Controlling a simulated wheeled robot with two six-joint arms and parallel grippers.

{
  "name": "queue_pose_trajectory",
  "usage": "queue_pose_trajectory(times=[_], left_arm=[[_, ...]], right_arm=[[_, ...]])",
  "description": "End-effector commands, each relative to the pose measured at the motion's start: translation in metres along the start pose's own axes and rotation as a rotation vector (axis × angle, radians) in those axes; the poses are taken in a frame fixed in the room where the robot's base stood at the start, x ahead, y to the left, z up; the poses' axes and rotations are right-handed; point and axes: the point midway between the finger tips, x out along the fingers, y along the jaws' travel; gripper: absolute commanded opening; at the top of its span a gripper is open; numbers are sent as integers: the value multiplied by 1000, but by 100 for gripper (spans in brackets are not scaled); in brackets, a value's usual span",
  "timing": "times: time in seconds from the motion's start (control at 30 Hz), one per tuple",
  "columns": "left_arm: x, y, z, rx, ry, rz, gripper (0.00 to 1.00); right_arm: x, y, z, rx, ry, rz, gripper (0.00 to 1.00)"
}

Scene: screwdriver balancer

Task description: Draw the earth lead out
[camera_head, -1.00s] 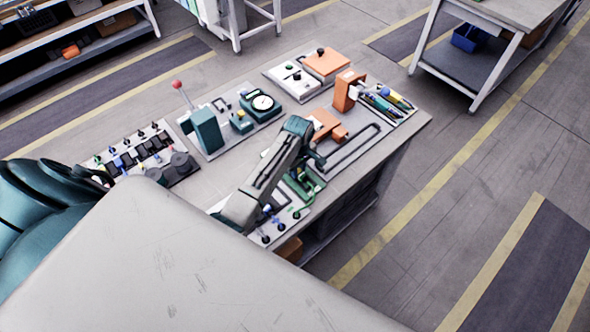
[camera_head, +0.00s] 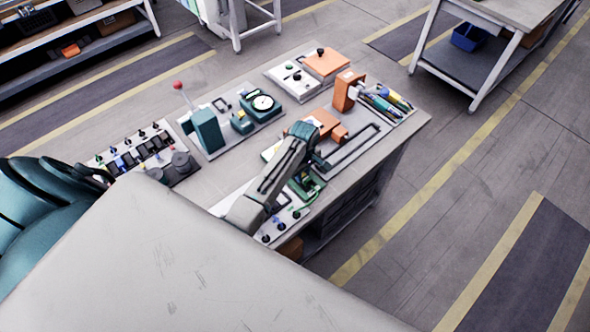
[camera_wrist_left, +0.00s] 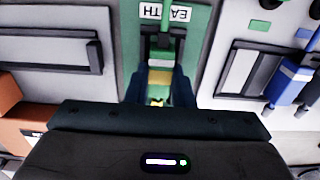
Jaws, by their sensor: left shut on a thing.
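The earth lead has a green plug (camera_wrist_left: 163,57) with a brass-coloured band, and a green cable running up past the EARTH label in the left wrist view. My left gripper (camera_wrist_left: 160,80) is shut on this plug, a dark finger on either side. In the head view my left gripper (camera_head: 313,163) hangs over the green earth panel (camera_head: 305,188) at the bench's front edge. The green cable (camera_head: 317,190) curves beside the panel. The arm and fingers hide much of the plug, and I cannot tell whether its tip is in the socket. My right gripper is not in view.
A blue plug (camera_wrist_left: 288,82) and a dark-framed window lie right of the green panel in the wrist view. On the bench, an orange block (camera_head: 345,90), a pen tray (camera_head: 385,103) and a dial unit (camera_head: 262,103) stand behind my gripper.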

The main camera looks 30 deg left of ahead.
Motion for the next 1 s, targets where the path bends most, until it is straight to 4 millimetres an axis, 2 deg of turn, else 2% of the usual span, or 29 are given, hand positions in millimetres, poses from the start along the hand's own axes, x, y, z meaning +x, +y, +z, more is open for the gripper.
queue_pose_trajectory(times=[0.13,0.17,0.23,0.27,0.57,1.0], left_arm=[[0,0,0,0,0,0,0],[0,0,0,0,0,0,27],[0,0,0,0,0,0,41],[0,0,0,0,0,0,44],[-2,0,0,0,1,0,44],[-44,0,-1,0,2,2,44]], right_arm=[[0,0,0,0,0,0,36],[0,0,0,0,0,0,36],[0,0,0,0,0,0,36],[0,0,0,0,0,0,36],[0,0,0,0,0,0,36],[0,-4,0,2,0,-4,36]])
